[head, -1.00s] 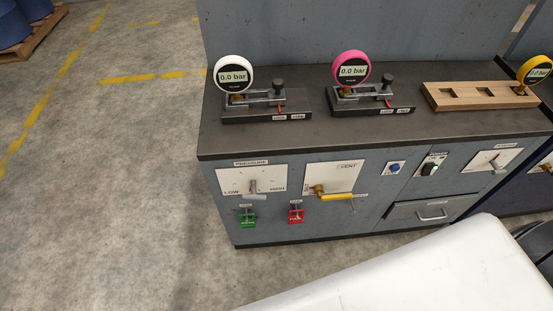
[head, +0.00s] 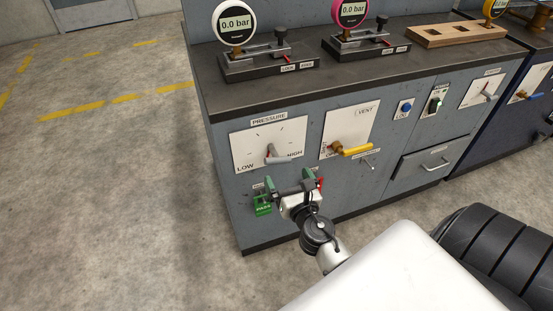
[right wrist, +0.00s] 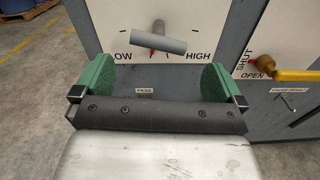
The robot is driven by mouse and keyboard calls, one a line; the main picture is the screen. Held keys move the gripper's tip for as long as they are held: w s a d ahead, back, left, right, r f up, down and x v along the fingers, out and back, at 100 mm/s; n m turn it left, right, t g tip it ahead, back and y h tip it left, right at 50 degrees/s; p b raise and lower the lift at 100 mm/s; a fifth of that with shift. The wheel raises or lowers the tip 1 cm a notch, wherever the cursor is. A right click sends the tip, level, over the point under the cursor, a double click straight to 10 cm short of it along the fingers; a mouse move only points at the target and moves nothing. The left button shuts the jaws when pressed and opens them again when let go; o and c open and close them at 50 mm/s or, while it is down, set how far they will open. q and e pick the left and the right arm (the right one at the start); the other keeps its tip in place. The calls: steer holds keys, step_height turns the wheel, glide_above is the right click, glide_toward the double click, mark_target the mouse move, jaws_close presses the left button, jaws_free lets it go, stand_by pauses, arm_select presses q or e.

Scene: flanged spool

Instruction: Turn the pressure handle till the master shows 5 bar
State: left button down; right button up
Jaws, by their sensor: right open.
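The pressure handle (head: 277,157) is a grey lever on a white plate marked PRESSURE, LOW and HIGH, on the cabinet front. It also shows in the right wrist view (right wrist: 160,41), its grip lying nearly level. My right gripper (head: 291,184) is open and empty just below the handle, its green pads apart. In the right wrist view the handle sits beyond and above the gap between the pads (right wrist: 157,77), not touching them. The white gauge (head: 235,23) and pink gauge (head: 352,11) each read 0.0 bar. I cannot tell which gauge is the master. My left gripper is out of view.
A yellow vent handle (head: 355,150) sticks out right of the pressure plate. A blue button (head: 405,107), power switch (head: 435,104) and drawer (head: 433,164) are further right. Floor at left is free.

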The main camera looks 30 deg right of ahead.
mark_target(279, 163)
steer(key=x, duration=0.7)
steer(key=shift+w, duration=0.85)
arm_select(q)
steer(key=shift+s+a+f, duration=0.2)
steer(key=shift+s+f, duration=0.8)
arm_select(e)
steer(key=c, duration=0.5)
